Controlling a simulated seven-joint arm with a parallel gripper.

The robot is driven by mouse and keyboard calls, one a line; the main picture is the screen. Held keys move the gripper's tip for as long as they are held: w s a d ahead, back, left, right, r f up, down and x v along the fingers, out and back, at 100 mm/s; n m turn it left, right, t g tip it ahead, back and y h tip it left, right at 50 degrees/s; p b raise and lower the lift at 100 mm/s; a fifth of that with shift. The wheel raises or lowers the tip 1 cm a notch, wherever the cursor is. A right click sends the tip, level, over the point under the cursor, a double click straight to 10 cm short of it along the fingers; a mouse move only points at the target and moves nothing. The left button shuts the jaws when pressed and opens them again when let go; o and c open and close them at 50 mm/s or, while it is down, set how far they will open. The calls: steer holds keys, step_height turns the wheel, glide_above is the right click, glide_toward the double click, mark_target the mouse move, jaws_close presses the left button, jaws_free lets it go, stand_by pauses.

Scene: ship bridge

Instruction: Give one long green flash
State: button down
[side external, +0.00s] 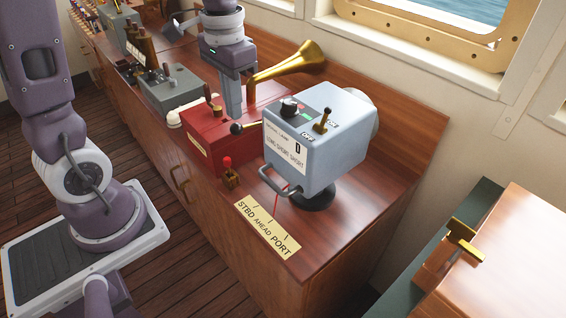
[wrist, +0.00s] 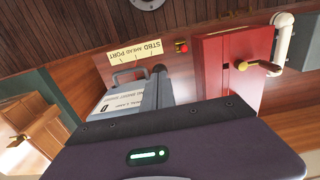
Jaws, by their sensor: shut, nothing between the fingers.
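The signal lamp (side external: 310,150) is a grey-blue box on a round black base, near the counter's right end. A black knob (side external: 289,107) is on its top, beside small red and green marks (side external: 302,111). A brass lever (side external: 322,122) stands on the top between small white labels. My gripper (side external: 235,115) is shut and empty, pointing down behind and left of the lamp, over the red box. In the wrist view, the lamp (wrist: 120,103) is partly hidden by my gripper.
The red box (side external: 212,140) with levers and a brass horn (side external: 290,62) stand close by my gripper. A red-knobbed lever (side external: 228,165) and the STBD AHEAD PORT plate (side external: 267,228) lie in front. A grey box (side external: 170,90) stands farther left.

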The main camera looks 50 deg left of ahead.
mark_target(236, 127)
steer(key=shift+f, duration=2.9)
steer(key=shift+r, duration=0.15)
stand_by(0.6)
steer(key=shift+r, duration=1.65)
step_height(236, 127, up, 7)
steer(key=shift+f, duration=0.1)
